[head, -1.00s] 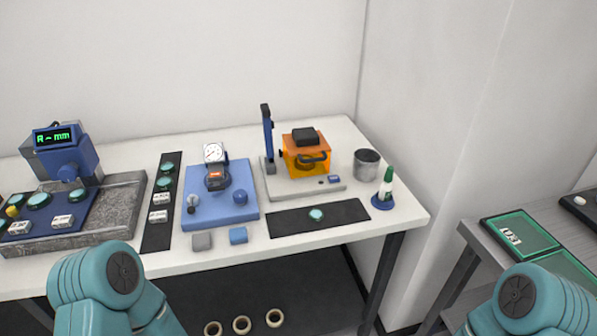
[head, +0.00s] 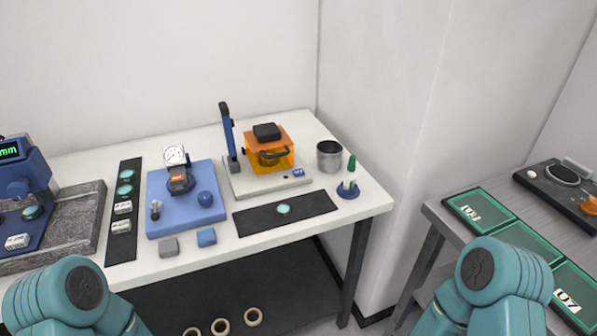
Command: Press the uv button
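The device with the orange box (head: 269,150) and a black block on top stands on a light grey base (head: 240,188) on the white bench. The label's letters are too small to read for sure, and I cannot tell for certain which part is the uv button. A black mat in front carries a green disc (head: 283,210). Only the upper teal links of my two arms show at the bottom edge. Neither gripper is in view.
A blue upright post (head: 228,130) stands left of the orange box. A blue plate (head: 160,215) with a dial gauge is to the left. A grey table (head: 437,212) with green trays is at right.

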